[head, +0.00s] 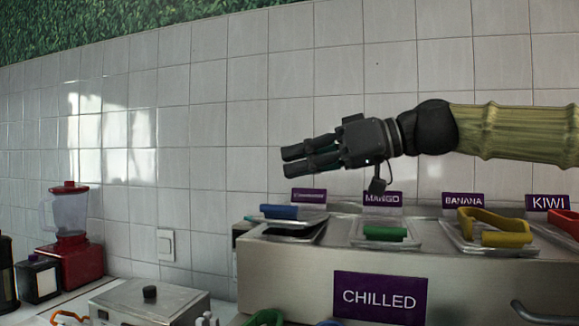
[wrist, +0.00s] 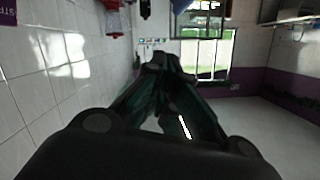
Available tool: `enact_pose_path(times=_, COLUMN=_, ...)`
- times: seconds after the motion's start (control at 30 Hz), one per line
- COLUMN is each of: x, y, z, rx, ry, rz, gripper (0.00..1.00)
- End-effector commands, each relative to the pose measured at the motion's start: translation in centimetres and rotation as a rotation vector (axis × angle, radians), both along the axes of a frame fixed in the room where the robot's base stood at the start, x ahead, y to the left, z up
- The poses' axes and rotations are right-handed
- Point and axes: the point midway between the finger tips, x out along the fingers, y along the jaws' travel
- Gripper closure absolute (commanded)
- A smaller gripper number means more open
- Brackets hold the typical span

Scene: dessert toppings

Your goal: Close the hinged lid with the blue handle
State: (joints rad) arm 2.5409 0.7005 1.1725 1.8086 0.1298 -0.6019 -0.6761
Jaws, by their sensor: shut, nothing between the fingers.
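The lid with the blue handle (head: 279,211) is the leftmost on the steel chilled counter (head: 265,262) in the head view. This lid (head: 308,217) looks tilted up, with a dark gap beneath it. My gripper (head: 284,161) is shut and empty, pointing left in the air above this lid and apart from it. In the wrist view the fingers (wrist: 158,60) come together, and neither the lid nor its handle shows there.
To the right are lids with a green handle (head: 385,233), a yellow handle (head: 507,239) and a red one at the edge. Purple label cards stand behind them. A tiled wall (head: 235,120) rises behind. A red blender (head: 69,225) and a steel box (head: 150,302) stand left.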

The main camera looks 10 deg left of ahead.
Motion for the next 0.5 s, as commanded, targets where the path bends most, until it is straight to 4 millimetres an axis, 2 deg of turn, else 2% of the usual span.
enact_pose_path(times=0.03, x=0.0, y=-1.2, z=0.1, rx=0.003, ry=-0.001, rz=-0.004, gripper=1.0)
enact_pose_path(times=0.2, x=-0.2, y=-4.3, z=0.8, rx=0.004, ry=0.0, rz=-0.004, gripper=1.0)
enact_pose_path(times=0.5, x=-0.5, y=-7.9, z=1.6, rx=0.002, ry=0.001, rz=-0.003, gripper=1.0)
